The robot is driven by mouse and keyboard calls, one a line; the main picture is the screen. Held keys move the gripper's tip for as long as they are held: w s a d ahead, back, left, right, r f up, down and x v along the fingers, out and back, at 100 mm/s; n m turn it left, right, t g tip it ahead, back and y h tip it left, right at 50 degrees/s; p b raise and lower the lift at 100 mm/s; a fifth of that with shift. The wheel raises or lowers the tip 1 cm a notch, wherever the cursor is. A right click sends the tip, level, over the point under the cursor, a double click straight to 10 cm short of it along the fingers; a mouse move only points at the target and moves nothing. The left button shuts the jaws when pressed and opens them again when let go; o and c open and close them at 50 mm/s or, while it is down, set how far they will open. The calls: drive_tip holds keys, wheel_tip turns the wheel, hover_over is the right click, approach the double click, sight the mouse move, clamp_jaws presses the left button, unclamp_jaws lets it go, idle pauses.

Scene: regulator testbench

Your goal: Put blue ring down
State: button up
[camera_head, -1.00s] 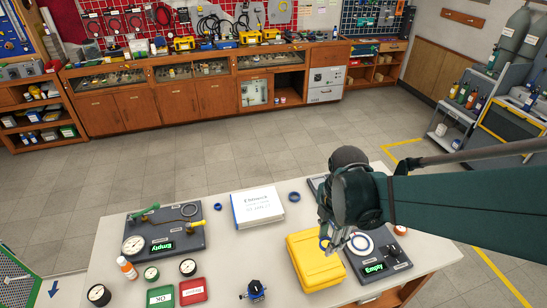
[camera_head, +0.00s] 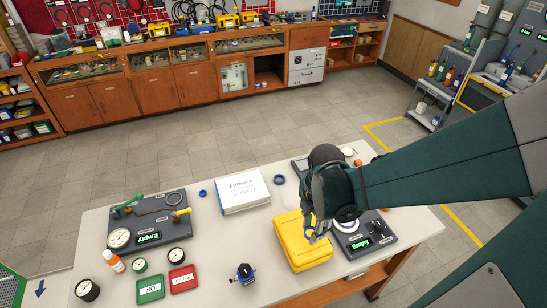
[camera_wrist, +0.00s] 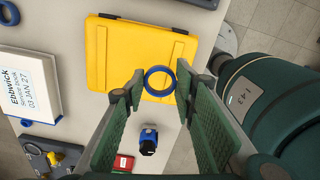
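The blue ring (camera_wrist: 160,81) sits between the fingertips of my gripper (camera_wrist: 161,78) in the wrist view, held at its outer sides. It appears in front of the yellow case (camera_wrist: 112,50). In the head view the ring (camera_head: 311,237) shows small below my gripper (camera_head: 316,232), over the upper right part of the yellow case (camera_head: 303,254). I cannot tell how high it is above the lid, or whether it touches it. Two other blue rings lie on the table: a larger one (camera_head: 279,179) right of the white book and a smaller one (camera_head: 203,193) left of it.
A white service book (camera_head: 243,193) lies behind the case. A dark test panel (camera_head: 376,235) stands right of it, another (camera_head: 150,227) at the left. A blue-black knob device (camera_head: 244,273), green tray (camera_head: 150,289) and red tray (camera_head: 183,279) lie in front. Bare tabletop lies left of the case.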

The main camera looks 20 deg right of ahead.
drive_tip(key=shift+f, duration=0.2)
idle(0.3)
drive_tip(key=shift+f+b, duration=0.3)
drive_tip(key=shift+f, duration=1.5)
drive_tip(key=shift+f, duration=0.15)
drive_tip(key=o, duration=0.7)
drive_tip(key=shift+c, duration=0.2)
drive_tip(key=shift+r, duration=0.3)
drive_tip(key=shift+r+p, duration=0.9)
drive_tip(key=shift+r, duration=5)
